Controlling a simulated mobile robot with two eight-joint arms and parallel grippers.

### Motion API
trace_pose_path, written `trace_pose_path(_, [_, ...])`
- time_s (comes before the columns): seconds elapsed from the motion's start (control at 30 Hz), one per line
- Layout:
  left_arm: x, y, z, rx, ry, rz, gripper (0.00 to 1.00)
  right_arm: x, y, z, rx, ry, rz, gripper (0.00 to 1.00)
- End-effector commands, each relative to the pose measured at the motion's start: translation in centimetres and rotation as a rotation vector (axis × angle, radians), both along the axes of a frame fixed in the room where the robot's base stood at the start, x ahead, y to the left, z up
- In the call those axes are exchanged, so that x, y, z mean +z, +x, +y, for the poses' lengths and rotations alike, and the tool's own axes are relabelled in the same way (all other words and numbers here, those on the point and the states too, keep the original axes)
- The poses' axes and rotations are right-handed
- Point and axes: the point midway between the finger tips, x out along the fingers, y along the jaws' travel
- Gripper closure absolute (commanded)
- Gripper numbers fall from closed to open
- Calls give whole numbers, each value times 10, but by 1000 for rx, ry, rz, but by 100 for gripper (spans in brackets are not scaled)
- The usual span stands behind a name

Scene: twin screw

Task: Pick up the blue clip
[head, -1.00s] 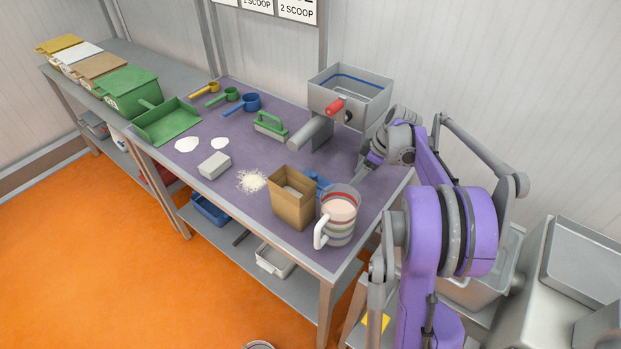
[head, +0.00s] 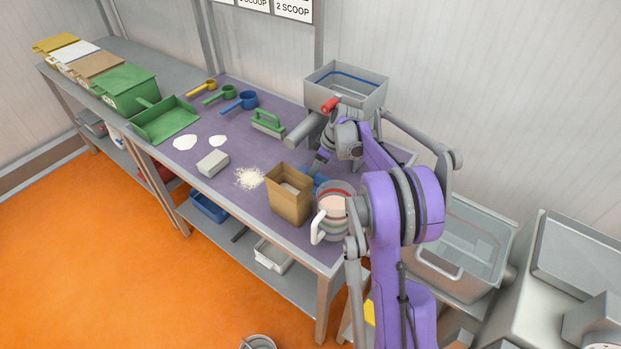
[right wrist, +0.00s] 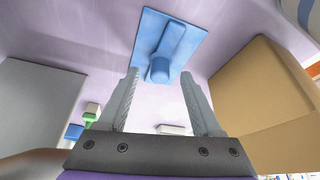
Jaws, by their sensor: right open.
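The blue clip (right wrist: 170,45) lies on the purple table top, and in the right wrist view it sits ahead of my right gripper (right wrist: 160,85), a little above the line between the fingertips. The right gripper's two fingers are apart with nothing between them. In the head view the blue clip (head: 319,180) shows only in part, behind the paper bag and beside the pitcher. My left gripper is in neither view.
A brown paper bag (head: 289,196) stands close to the clip, and a clear pitcher (head: 333,214) with a white handle stands to its right. A metal hopper machine (head: 345,92) is behind. Spilled white powder (head: 250,178) and a grey block (head: 212,163) lie to the left.

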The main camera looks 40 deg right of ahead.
Motion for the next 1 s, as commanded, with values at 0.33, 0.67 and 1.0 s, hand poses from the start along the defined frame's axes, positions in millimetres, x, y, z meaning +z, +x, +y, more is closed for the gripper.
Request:
trace_pose_path(0.33, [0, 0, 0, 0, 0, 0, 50, -15, 5, 3, -1, 0, 0, 35])
trace_pose_path(0.67, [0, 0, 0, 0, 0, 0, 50, -14, 5, 3, -1, 0, 0, 95])
trace_pose_path(1.0, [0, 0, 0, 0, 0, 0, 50, -14, 5, 3, -1, 0, 0, 100])
